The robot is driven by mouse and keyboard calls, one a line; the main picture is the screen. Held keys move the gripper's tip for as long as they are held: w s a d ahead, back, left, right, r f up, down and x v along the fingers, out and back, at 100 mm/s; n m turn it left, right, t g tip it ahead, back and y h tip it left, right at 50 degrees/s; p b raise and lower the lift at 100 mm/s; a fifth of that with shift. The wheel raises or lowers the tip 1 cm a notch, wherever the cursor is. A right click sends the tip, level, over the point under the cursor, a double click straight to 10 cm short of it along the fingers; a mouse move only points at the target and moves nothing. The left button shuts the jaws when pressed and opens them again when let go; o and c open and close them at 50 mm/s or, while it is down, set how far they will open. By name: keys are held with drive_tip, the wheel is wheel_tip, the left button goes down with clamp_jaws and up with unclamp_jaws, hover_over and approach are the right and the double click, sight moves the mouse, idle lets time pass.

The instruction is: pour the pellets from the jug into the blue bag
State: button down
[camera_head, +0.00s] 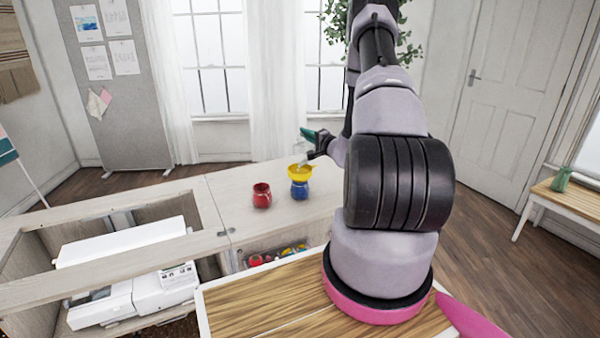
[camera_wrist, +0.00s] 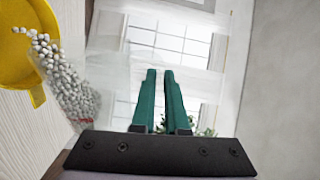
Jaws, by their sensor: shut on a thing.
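The blue bag (camera_head: 300,190) stands on the cabinet top, with a yellow funnel (camera_head: 299,174) in its mouth. The funnel also shows at the left edge of the wrist view (camera_wrist: 22,80). My gripper (camera_head: 307,133), with green fingers, is shut on the clear jug (camera_head: 300,148) above the funnel. The fingers (camera_wrist: 160,72) are close together in the wrist view. The jug is tilted and its outline is hard to make out. Grey pellets (camera_wrist: 70,92) lie along it and spill over the funnel's rim side. The bag's inside is hidden.
A red pot-like bag (camera_head: 262,196) stands left of the blue one. An open compartment with colourful small things (camera_head: 272,257) lies in front. The cabinet top (camera_head: 235,190) is otherwise clear.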

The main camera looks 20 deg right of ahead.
sight(297, 144)
drive_tip(key=shift+s+a+r+n+p, duration=0.1)
drive_tip(key=shift+a+n+p, duration=0.15)
drive_tip(key=shift+a+n, duration=0.35)
drive_tip(key=shift+s+a+n+p, duration=0.15)
drive_tip(key=shift+a+n+p, duration=0.1)
drive_tip(key=shift+a+n, duration=0.3)
drive_tip(key=shift+s+a+r+n+p, duration=0.1)
drive_tip(key=shift+a+n+p, duration=0.15)
drive_tip(key=shift+a+n, duration=0.35)
idle(2.9)
